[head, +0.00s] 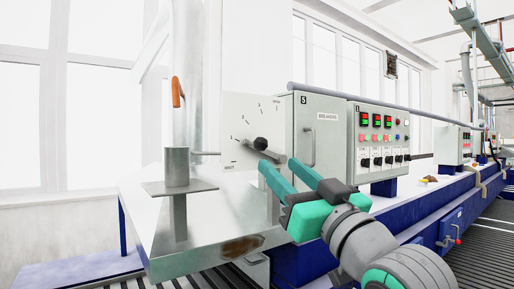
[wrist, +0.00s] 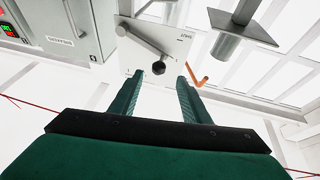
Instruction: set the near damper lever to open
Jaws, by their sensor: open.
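The near damper lever (head: 260,144) has a black ball knob and sits on a pale dial plate (head: 246,114) marked from SHUT at lower left to OPEN at top right. The lever points up-left, partway between these marks, nearest the low numbers. In the wrist view, the plate is seen upside down, with the grey lever bar (wrist: 141,40) and knob (wrist: 158,68) clear. My gripper (head: 279,164) is open and empty, close to the knob. In the wrist view, the knob lies just past the gap between the fingertips (wrist: 158,79). In the head view, my fingers hide the lever's pivot.
A grey cabinet (head: 318,108) stands right of the plate, with a button panel (head: 381,125) beyond. An orange handle (head: 177,92) is on the vertical pipe at left. A metal bench top (head: 225,215) lies below.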

